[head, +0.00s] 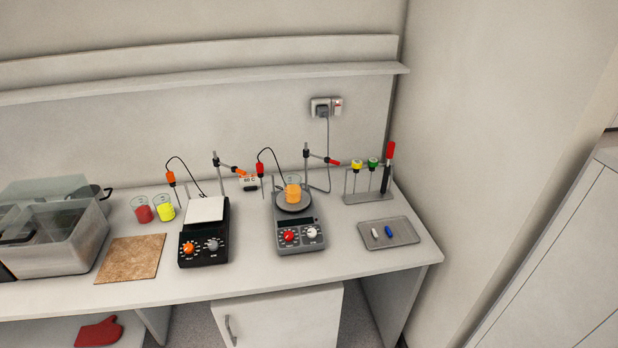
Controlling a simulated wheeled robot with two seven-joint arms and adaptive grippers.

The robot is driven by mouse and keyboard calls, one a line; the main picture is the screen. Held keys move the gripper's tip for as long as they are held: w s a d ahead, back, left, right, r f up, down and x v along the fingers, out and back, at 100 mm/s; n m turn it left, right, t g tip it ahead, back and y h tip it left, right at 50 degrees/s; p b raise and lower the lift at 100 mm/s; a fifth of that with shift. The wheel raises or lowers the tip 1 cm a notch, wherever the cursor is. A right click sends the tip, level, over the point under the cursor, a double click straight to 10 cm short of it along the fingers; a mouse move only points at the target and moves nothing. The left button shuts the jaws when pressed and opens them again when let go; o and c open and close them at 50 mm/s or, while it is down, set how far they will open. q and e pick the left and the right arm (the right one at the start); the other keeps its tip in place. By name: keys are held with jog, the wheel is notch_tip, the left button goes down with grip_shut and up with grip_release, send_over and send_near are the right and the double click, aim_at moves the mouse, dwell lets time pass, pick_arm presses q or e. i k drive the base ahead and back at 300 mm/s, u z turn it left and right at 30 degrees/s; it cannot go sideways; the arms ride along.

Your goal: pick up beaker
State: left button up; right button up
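Three glass beakers show in the head view. A beaker with orange liquid (293,192) stands on the round plate of the grey hotplate (300,238). A beaker with red content (143,212) and a beaker with yellow content (166,210) stand side by side on the bench, left of the black hotplate (205,250). Neither of my grippers is in view.
A brown board (130,258) lies at the front left beside clear bins (58,250). A rack (368,198) with colored-top tools stands at the back right, behind a grey tray (408,232) with two small capsule-like pieces. Stands and probe cables rise behind the hotplates.

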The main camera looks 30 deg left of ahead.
aim_at(292, 182)
jog(key=u, duration=0.3)
jog(key=i, duration=0.9)
jog(key=u, duration=0.6)
